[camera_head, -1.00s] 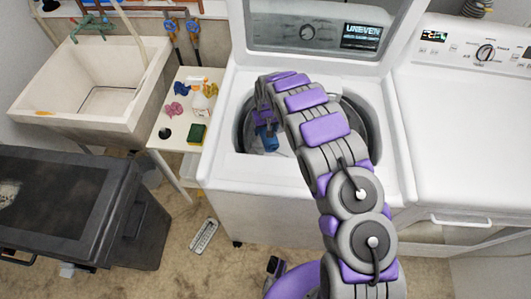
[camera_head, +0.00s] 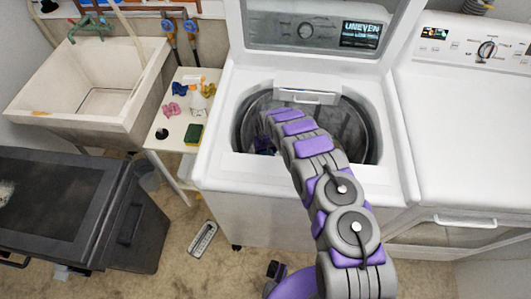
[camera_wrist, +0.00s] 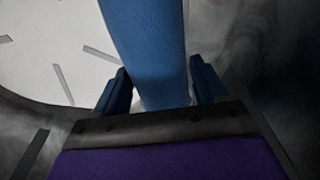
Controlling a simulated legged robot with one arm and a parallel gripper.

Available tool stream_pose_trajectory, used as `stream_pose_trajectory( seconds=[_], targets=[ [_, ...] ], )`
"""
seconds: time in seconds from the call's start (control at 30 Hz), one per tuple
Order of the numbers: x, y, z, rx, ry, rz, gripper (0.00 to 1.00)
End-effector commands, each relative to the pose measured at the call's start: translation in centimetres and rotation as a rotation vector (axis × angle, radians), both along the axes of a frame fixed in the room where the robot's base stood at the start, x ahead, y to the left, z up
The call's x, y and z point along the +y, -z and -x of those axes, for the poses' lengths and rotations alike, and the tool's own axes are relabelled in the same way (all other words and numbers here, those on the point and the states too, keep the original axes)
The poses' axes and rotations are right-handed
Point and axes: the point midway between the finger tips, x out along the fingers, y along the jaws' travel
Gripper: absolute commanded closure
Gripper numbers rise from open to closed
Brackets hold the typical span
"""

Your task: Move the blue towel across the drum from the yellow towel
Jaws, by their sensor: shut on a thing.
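The washer drum (camera_head: 357,128) is open at the top. My arm reaches down into its left part, and my gripper shows only as a small dark purple patch behind the rim and my arm. In the wrist view my gripper (camera_wrist: 158,88) is shut on the blue towel (camera_wrist: 148,45), which rises between the two dark blue fingers. The pale, slotted drum surface (camera_wrist: 35,45) lies to the towel's left, and the grey drum wall (camera_wrist: 255,50) is to its right. I see no yellow towel in either view.
The washer's front rim (camera_head: 250,172) is close to my arm, and its raised lid (camera_head: 310,60) stands behind. A white dryer (camera_head: 465,140) is at right. A small table (camera_head: 170,130) with a spray bottle and cloths, and a sink (camera_head: 85,85), are at left.

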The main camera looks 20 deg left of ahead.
Motion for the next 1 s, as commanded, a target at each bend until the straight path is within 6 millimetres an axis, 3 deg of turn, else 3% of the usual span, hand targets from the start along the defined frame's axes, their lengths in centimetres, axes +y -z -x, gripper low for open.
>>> stream_pose_trajectory(
  seconds=[0.1,0.4,0.43,0.7,1.0],
  targets=[
    [0.28,1.32,-0.14,-0.004,-0.001,-0.001,0.76],
    [0.24,1.41,-0.14,-0.005,-0.001,0.0,0.76],
    [0.21,1.45,-0.13,-0.004,-0.001,0.0,0.27],
    [0.08,1.41,-0.11,-0.002,-0.001,0.0,0.03],
    [0.23,1.18,-0.09,-0.003,-0.001,0.001,0.03]
  ],
)
